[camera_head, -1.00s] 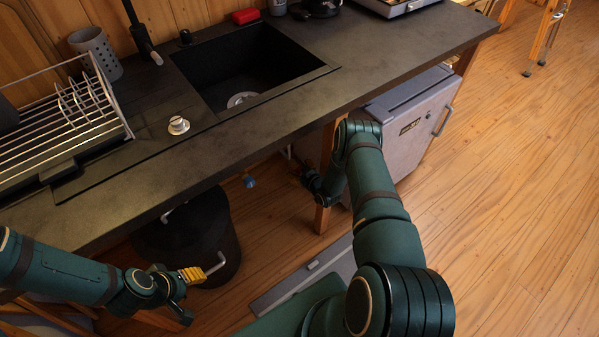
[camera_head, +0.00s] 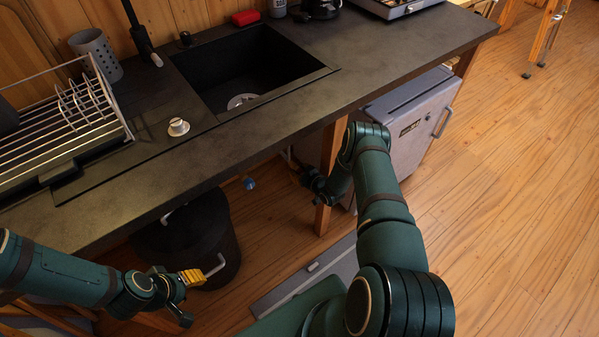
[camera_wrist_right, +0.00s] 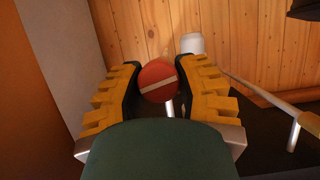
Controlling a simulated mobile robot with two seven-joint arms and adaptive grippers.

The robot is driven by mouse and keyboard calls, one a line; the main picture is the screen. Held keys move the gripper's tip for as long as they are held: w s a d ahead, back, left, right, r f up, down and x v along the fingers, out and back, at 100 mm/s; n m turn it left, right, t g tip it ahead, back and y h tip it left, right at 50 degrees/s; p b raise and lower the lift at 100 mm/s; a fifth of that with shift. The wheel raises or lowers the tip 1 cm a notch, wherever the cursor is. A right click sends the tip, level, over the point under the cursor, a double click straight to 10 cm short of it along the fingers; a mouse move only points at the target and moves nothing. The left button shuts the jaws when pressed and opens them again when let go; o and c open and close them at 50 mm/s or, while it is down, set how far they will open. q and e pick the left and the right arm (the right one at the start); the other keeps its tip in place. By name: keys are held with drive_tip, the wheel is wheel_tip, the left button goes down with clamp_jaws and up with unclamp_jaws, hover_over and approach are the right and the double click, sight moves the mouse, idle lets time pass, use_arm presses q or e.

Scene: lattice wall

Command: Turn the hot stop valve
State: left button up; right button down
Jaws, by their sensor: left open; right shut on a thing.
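The hot stop valve's round red knob (camera_wrist_right: 158,80), with a pale stripe across its face, shows in the right wrist view. My right gripper (camera_wrist_right: 161,74) is shut on it, with a yellow-padded finger on each side. The pale stripe runs slightly tilted. In the head view my right forearm reaches under the counter beside a wooden leg, and the red knob is hidden there. A blue knob (camera_head: 250,183) hangs below the counter edge. My left gripper (camera_head: 190,298) is open and empty at the lower left, beside the black bin.
The dark counter (camera_head: 270,140) with its sink overhangs the right gripper. A wooden leg (camera_head: 331,170) and a grey cabinet (camera_head: 415,120) stand close to my right arm. A black bin (camera_head: 195,240) stands under the counter. The floor at right is clear.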

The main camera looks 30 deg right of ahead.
sight(300, 170)
drive_tip(key=shift+m+y, duration=0.7)
drive_tip(key=shift+m, duration=0.3)
drive_tip(key=c, duration=0.6)
unclamp_jaws()
wheel_tip(300, 170, up, 10)
drive_tip(key=shift+r, duration=0.1)
